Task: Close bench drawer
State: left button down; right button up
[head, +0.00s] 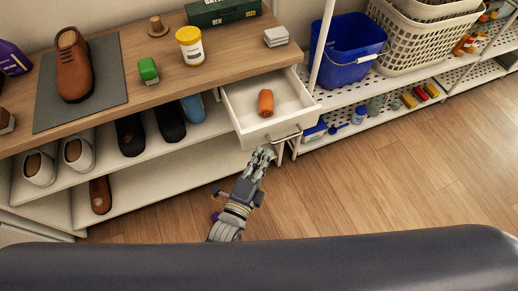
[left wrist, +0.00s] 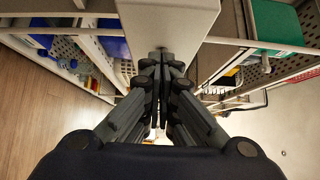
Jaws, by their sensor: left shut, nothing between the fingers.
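The white bench drawer (head: 258,137) is pulled out from under the right end of the wooden bench top (head: 130,52). An orange cylinder (head: 265,103) lies inside it. A metal bar handle (head: 284,135) is on its front. My left gripper (head: 264,153) is shut and empty, just in front of and below the drawer front, left of the handle. In the left wrist view the closed fingers (left wrist: 160,58) point at a white panel (left wrist: 168,25) that looks like the drawer front. I cannot tell whether they touch it. My right gripper is not in view.
Shoes stand on the shelves (head: 200,131) under the bench. A brown boot (head: 74,65), a green brush (head: 148,70) and a yellow-lidded jar (head: 190,45) are on top. A blue bucket (head: 345,50) and a basket (head: 415,40) stand on the right shelving. The floor (head: 400,180) at right is clear.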

pick_arm(q)
jog(key=shift+w+a, duration=0.2)
jog(key=shift+w, duration=0.3)
jog(key=shift+w+a, duration=0.2)
jog(key=shift+w, duration=0.25)
